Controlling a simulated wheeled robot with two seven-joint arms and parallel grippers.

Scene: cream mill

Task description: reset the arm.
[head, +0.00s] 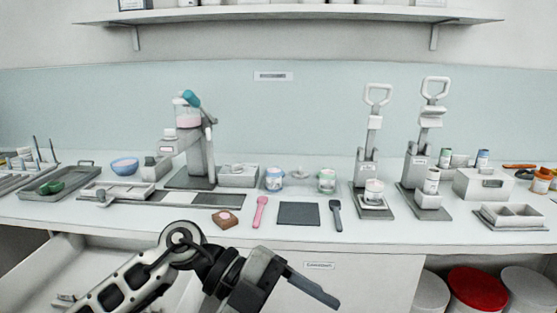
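My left arm comes in from the lower left and bends in front of the counter. Its gripper (312,287) points right and slightly down, in front of the cabinet front and below the counter top. Its fingers are seen edge-on, so I cannot tell whether they are open or shut. No held object shows at them. My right gripper is not in view.
The counter (380,232) holds a press-like machine (190,140), two lever stands (370,160), jars, a pink spatula (260,211) and a dark mat (299,213). An open drawer (50,265) juts out lower left. Round bins, one red-lidded (477,288), stand lower right.

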